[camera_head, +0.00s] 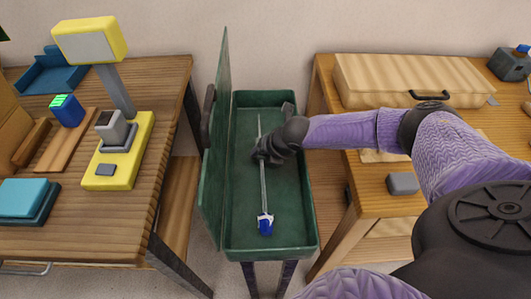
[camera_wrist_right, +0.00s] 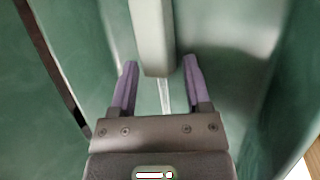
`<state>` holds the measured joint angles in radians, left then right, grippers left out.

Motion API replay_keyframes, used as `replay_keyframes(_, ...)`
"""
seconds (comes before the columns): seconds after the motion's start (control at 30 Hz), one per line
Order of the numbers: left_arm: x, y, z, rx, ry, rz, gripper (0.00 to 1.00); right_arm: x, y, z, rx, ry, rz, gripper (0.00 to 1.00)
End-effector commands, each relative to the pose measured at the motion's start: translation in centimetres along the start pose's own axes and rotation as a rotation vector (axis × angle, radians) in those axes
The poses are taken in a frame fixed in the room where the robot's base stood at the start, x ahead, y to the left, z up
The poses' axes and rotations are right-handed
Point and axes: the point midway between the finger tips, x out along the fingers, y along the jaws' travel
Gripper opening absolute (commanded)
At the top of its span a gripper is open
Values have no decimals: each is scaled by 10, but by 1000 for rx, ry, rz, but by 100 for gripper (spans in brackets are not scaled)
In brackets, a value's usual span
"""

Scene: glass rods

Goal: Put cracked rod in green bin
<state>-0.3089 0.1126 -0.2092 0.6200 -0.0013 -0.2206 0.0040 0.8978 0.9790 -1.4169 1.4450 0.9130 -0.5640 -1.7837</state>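The green bin (camera_head: 302,228) stands between two tables with its lid (camera_head: 214,150) open at the left. A thin clear rod (camera_head: 264,190) with a blue and white end (camera_head: 265,224) is inside the bin's outline, lengthwise; no crack can be made out. My right gripper (camera_head: 262,156) reaches into the bin from the right over the rod's middle. In the right wrist view the two purple fingers (camera_wrist_right: 159,82) are spread, with the thin rod (camera_wrist_right: 165,97) between them and apart from both. My left gripper is out of view.
The left table (camera_head: 60,240) holds a yellow instrument (camera_head: 128,165), a blue block (camera_head: 66,110) and a teal box (camera_head: 28,198). The right table holds a wooden case (camera_head: 405,78) and a grey block (camera_head: 402,183). A pale bar (camera_wrist_right: 152,35), unidentified, shows ahead of the fingers.

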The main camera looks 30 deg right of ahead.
Motion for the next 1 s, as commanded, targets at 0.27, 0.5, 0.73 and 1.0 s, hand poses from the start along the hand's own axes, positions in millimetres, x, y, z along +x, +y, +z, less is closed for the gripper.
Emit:
replay_keyframes(0.27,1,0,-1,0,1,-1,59,1,-7,-2,1,5,-19,82)
replay_keyframes(0.5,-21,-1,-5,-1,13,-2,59,-34,-3,0,-2,3,-15,82)
replay_keyframes(0.73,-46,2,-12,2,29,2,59,-87,1,1,-2,0,-8,82)
replay_keyframes(1.0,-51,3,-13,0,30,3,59,-101,2,0,-2,0,-5,82)
